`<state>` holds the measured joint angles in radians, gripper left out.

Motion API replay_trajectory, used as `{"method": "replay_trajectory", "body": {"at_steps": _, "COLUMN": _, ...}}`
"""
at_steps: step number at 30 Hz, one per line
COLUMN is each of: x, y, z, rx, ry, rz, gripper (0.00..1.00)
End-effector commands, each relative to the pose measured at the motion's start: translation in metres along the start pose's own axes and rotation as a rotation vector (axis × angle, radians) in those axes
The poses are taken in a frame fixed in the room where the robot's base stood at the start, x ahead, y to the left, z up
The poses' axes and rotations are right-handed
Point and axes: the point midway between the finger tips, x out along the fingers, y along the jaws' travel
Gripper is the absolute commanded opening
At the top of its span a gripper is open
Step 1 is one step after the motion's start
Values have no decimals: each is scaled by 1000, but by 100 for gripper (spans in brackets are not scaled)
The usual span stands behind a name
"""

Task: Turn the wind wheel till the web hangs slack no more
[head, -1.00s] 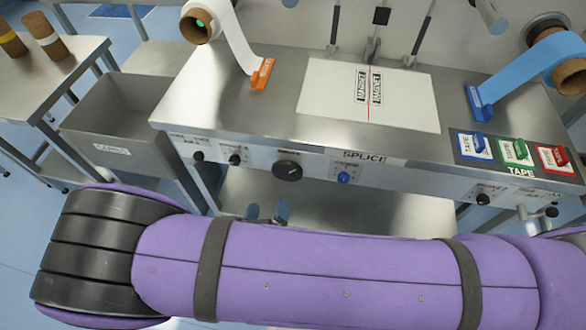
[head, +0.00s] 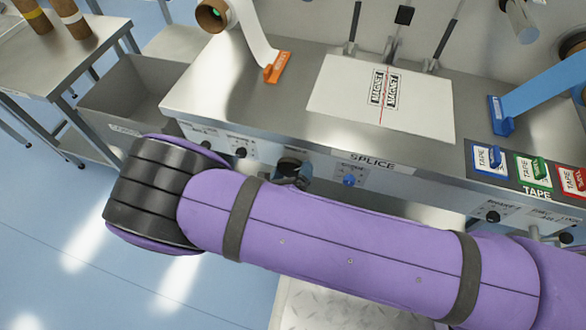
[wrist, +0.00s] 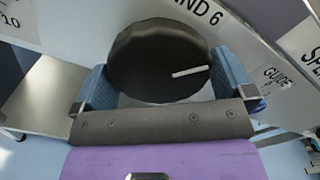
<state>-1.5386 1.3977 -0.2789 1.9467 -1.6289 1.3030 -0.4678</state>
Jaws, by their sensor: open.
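The wind wheel is a black round knob (wrist: 150,62) with a white pointer line, under a label whose readable end is "ND 6". In the head view the knob (head: 288,166) sits on the front panel, partly hidden by my gripper. My gripper (wrist: 163,88) is open, with one blue finger on each side of the knob. I cannot tell whether the fingers touch it. In the head view my gripper (head: 300,178) shows only in part above my arm. The white web (head: 252,35) runs from its roll (head: 213,14) down to an orange clamp (head: 278,67).
A blue web (head: 545,82) ends at a blue clamp (head: 501,115) on the right. A white splice sheet (head: 350,105) lies on the steel bench. A small blue knob (head: 349,180) and several tape holders are nearby. A grey bin (head: 130,95) stands left.

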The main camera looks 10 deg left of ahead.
Motion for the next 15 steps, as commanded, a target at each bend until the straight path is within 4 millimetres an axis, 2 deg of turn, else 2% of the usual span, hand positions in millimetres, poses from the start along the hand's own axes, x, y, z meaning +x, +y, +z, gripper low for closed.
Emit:
{"method": "replay_trajectory", "body": {"at_steps": 11, "x": 6, "y": 0, "z": 0, "rx": -1, "ry": 0, "rz": 0, "gripper": 100}}
{"method": "replay_trajectory", "body": {"at_steps": 12, "x": 6, "y": 0, "z": 0, "rx": -1, "ry": 0, "rz": 0, "gripper": 95}}
{"method": "replay_trajectory", "body": {"at_steps": 15, "x": 6, "y": 0, "z": 0, "rx": -1, "ry": 0, "rz": 0, "gripper": 72}}
